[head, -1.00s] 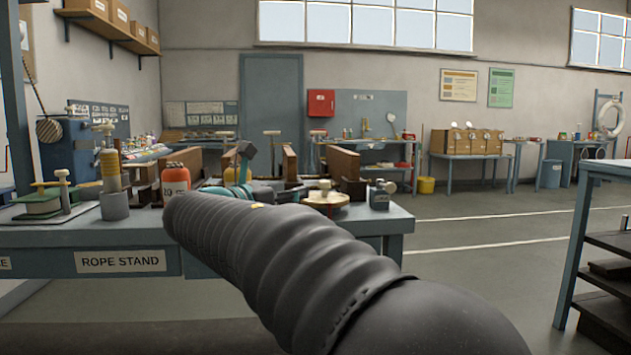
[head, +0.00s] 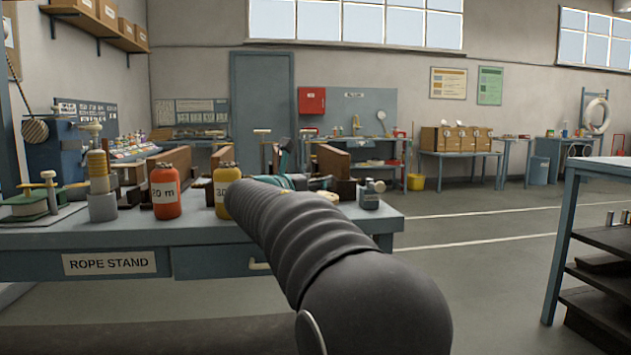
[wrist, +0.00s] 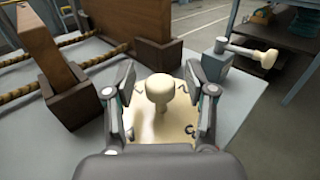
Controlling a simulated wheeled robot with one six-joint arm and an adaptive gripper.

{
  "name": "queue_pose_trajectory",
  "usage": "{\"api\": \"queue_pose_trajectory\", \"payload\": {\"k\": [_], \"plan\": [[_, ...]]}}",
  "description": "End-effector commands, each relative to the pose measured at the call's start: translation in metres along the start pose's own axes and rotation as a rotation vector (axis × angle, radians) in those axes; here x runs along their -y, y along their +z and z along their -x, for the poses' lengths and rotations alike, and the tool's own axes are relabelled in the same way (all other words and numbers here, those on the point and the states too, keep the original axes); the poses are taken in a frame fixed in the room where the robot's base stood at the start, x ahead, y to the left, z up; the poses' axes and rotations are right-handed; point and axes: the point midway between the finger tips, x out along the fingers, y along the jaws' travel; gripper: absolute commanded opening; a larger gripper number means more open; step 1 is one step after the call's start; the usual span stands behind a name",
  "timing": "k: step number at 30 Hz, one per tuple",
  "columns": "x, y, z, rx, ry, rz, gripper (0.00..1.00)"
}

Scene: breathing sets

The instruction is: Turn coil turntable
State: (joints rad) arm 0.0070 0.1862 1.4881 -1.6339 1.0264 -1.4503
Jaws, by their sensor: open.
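The coil turntable is a pale round disc (wrist: 160,122) with a cream mushroom-shaped knob (wrist: 159,88) standing up from it. In the wrist view my gripper (wrist: 160,80) is open, with one finger on each side of the knob and visible gaps between. The near part of the disc is hidden by the gripper body. In the head view only a small part of the turntable (head: 326,196) shows past my arm, at the right part of the rope stand bench (head: 215,236). My fingertips are hard to make out there.
A small grey block with a cream-handled crank (wrist: 225,56) stands just right of the turntable. Wooden uprights in dark blocks (wrist: 70,97) and rope (wrist: 95,60) lie left. Orange (head: 167,192) and yellow bottles (head: 227,185) stand on the bench. Open floor lies right of it.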

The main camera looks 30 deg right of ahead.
Motion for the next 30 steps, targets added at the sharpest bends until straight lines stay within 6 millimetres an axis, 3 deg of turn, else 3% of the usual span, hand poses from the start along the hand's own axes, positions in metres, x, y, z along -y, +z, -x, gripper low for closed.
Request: {"api": "queue_pose_trajectory", "payload": {"k": [8,11,15,30], "plan": [[0.0001,0.0001,-0.0016,0.000,0.000,0.000,0.55],[0.0002,0.0001,-0.0016,0.000,0.000,-0.001,0.35],[0.0004,0.0001,-0.0015,0.000,-0.001,-0.001,0.00],[0.0026,-0.0006,-0.0028,0.001,0.091,-0.003,0.00]]}}
